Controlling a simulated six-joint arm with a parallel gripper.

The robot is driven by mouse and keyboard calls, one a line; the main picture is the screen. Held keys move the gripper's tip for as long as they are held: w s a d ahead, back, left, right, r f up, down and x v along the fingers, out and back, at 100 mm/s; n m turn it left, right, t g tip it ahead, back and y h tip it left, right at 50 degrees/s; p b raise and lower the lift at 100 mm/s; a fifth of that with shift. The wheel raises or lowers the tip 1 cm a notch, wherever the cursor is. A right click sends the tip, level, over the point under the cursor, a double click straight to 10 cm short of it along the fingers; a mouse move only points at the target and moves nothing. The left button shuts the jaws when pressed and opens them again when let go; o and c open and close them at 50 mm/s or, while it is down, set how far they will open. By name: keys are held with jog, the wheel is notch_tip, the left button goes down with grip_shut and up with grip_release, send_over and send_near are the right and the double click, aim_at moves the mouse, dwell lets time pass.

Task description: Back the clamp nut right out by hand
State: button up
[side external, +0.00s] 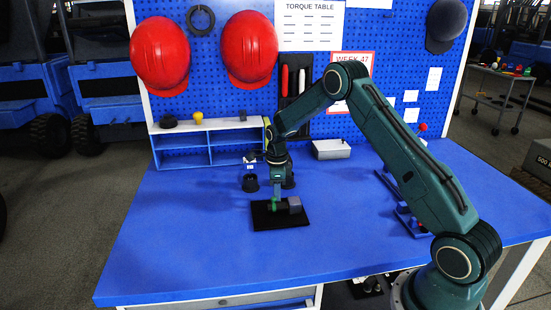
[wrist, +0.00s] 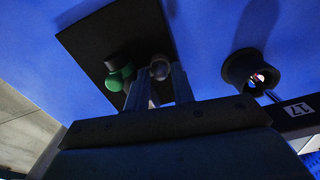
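A small fixture stands on a black plate (side external: 265,222) on the blue bench; the plate also shows in the wrist view (wrist: 95,40). The fixture has a green lobed part (wrist: 120,78) with a dark round end, and a grey block (side external: 295,203) at its right in the side view. A grey round end (wrist: 159,68) shows in the wrist view. I cannot tell which part is the clamp nut. My gripper (side external: 277,198) points down at the fixture. Its fingers (wrist: 161,72) stand apart, one on each side of the grey round end; whether they touch it is unclear.
A dark round cup (side external: 250,183) stands behind the plate, and shows in the wrist view (wrist: 250,72) with something shiny inside. A blue shelf (side external: 182,152) and a grey box (side external: 331,149) stand at the back. The front left of the bench is clear.

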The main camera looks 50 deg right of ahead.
grip_shut()
